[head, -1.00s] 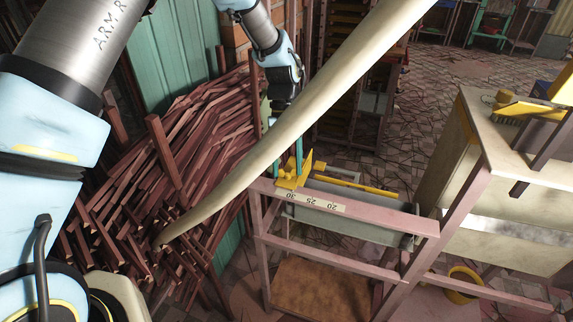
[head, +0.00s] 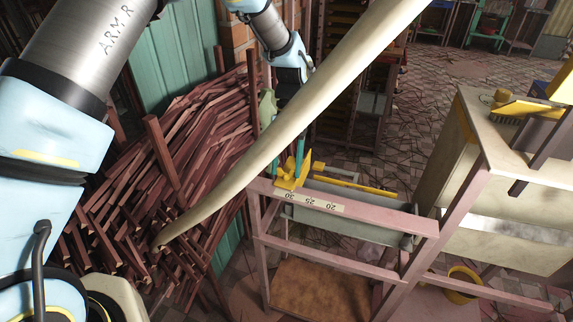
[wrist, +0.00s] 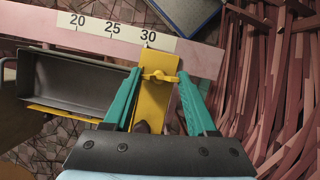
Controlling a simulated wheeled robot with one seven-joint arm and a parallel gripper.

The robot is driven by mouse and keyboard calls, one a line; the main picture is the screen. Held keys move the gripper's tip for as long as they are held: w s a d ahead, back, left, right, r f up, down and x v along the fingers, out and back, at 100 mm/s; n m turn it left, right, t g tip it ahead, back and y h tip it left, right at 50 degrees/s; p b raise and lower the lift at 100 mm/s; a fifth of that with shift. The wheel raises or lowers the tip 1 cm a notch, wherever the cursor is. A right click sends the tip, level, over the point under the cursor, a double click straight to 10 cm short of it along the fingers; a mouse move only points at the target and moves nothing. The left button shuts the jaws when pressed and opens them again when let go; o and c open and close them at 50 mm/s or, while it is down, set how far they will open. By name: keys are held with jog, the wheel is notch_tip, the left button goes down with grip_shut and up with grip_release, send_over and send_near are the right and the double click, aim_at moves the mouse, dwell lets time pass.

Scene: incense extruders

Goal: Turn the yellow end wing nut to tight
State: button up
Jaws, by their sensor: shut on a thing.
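The yellow end wing nut (wrist: 159,77) sits on the yellow end stop (wrist: 153,105), beside the 30 mark in the wrist view. The end stop (head: 289,176) also shows in the head view, at the left end of the pink rail. My gripper (wrist: 159,74) has its two teal fingertips on either side of the wing nut, shut on its wings. In the head view my gripper's fingers (head: 299,146) reach down to the end stop. The wing nut itself is too small to make out clearly there. Its thread is hidden.
A scale (wrist: 124,34) marked 20, 25, 30 runs along the pink rail (wrist: 205,62). A grey trough (wrist: 75,82) lies left of the end stop in the wrist view. Stacked reddish sticks (head: 190,140) stand close by. A long pale curved pole (head: 300,110) crosses the head view.

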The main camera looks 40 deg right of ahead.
jog(key=o, duration=1.4)
jog(key=shift+c, duration=0.2)
jog(key=shift+r, duration=0.1)
jog(key=b+v, duration=0.3)
jog(key=v, duration=0.7)
jog(key=shift+r, duration=0.3)
jog(key=shift+d, duration=0.1)
jog(key=w+a+n+t+h, duration=0.1)
jog(key=w+a+n, duration=0.1)
jog(key=w+a, duration=0.6)
jog(key=w+a+n+h, duration=0.1)
jog(key=w+a+n, duration=0.15)
jog(key=a, duration=0.85)
jog(key=s+a+n+t, duration=0.1)
jog(key=s+a+n, duration=0.1)
jog(key=a, duration=1.1)
jog(key=s+a+n+t+h, duration=0.1)
jog(key=s+a+n+t, duration=0.1)
jog(key=a, duration=1)
jog(key=shift+s+a+f+t+h, duration=0.15)
jog(key=shift+s+a+t+h, duration=0.15)
jog(key=shift+a, duration=0.1)
